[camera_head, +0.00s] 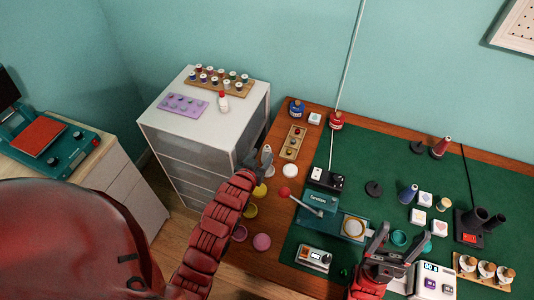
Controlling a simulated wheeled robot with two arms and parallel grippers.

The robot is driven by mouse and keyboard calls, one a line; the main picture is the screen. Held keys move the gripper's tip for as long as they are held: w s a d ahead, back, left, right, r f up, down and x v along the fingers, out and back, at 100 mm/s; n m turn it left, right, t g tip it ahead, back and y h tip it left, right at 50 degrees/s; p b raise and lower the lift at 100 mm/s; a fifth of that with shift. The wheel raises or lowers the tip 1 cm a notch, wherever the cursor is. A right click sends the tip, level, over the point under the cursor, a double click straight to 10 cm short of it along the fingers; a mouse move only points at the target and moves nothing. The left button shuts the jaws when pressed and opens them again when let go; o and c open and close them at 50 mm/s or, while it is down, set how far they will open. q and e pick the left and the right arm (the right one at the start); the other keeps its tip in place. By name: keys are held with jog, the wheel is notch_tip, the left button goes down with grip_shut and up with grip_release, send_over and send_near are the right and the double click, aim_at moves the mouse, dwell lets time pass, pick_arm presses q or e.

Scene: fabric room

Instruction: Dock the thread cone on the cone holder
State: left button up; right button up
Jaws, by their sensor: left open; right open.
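A blue thread cone (408,194) stands on the green mat right of centre. A red thread cone (440,147) stands farther back. A dark round base with a short peg, perhaps the cone holder, sits left of the blue cone (374,189); a similar dark base (418,147) is beside the red cone. I cannot tell which is meant. My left gripper (260,158) is open near the table's left edge, away from both cones. My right gripper (391,240) is open over the front of the mat, nearer the camera than the blue cone. Both look empty.
A teal machine (322,202) stands on the mat between my grippers. White cubes (425,199), dark cylinders (478,218) and a spool rack (484,270) crowd the right. A white drawer cabinet (200,135) stands left. The mat's back middle (380,150) is clear.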

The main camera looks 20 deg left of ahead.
aim_at(267, 148)
pick_arm(q)
jog(key=shift+x, duration=1.1)
jog(key=shift+w+f+p, duration=0.15)
jog(key=shift+w+p, duration=0.25)
jog(key=shift+p, duration=0.15)
jog(key=p+x, duration=0.1)
jog(key=x, duration=0.2)
jog(key=shift+w+a+f+p, duration=0.15)
jog(key=shift+w+f+p, duration=0.1)
jog(key=shift+w+p, duration=0.1)
jog(key=shift+w+f, duration=0.2)
grip_shut()
